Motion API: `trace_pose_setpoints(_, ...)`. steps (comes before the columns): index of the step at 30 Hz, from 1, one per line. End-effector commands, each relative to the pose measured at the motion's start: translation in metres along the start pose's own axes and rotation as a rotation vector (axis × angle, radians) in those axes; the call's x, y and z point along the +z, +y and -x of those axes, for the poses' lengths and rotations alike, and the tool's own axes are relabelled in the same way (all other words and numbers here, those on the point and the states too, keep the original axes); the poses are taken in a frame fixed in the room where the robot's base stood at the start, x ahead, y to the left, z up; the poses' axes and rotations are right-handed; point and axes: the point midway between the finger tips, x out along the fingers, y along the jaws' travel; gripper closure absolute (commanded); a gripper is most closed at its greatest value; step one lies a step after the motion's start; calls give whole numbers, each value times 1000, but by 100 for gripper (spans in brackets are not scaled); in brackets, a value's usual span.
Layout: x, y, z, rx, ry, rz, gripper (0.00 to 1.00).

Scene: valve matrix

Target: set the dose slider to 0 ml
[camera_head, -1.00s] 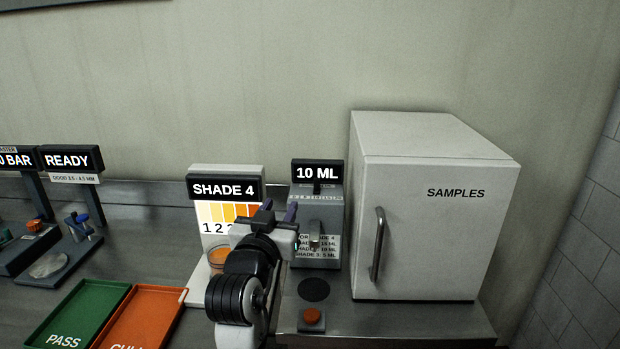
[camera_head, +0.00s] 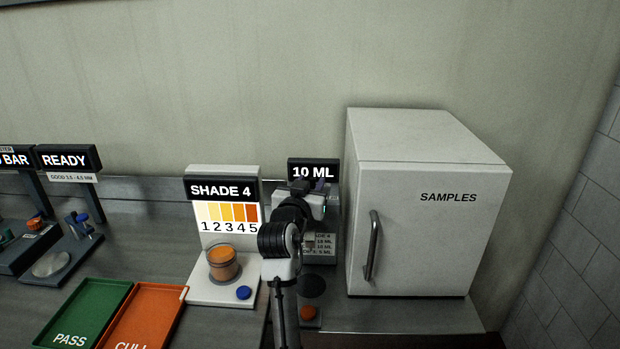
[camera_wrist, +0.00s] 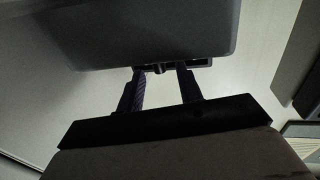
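The dose dispenser stands left of the white cabinet, and its display (camera_head: 313,172) reads 10 ML. My arm covers much of its front, and I cannot make out the slider in the head view. My gripper (camera_head: 310,185) is in front of the dispenser's upper part, just below the display. In the wrist view, the two purple fingers of my gripper (camera_wrist: 160,80) stand apart with nothing gripped between them. A small dark knob-like part (camera_wrist: 157,68) shows beyond the fingertips, under a large grey body (camera_wrist: 150,30). I cannot tell whether they touch.
The white SAMPLES cabinet (camera_head: 425,230) stands close on the right. Left is the shade stand (camera_head: 222,190), reading SHADE 4, with an orange-filled cup (camera_head: 222,263) and blue button (camera_head: 244,292). Green (camera_head: 84,312) and orange trays (camera_head: 146,318) lie front left.

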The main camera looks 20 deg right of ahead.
Motion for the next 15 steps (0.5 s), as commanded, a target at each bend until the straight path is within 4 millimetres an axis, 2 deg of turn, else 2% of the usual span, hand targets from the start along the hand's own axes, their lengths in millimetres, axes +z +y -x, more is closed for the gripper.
trace_pose_setpoints(11, 0, 0, -5, -1, 0, 0, 65)
trace_pose_setpoints(15, 0, 0, -5, -1, 0, 0, 84)
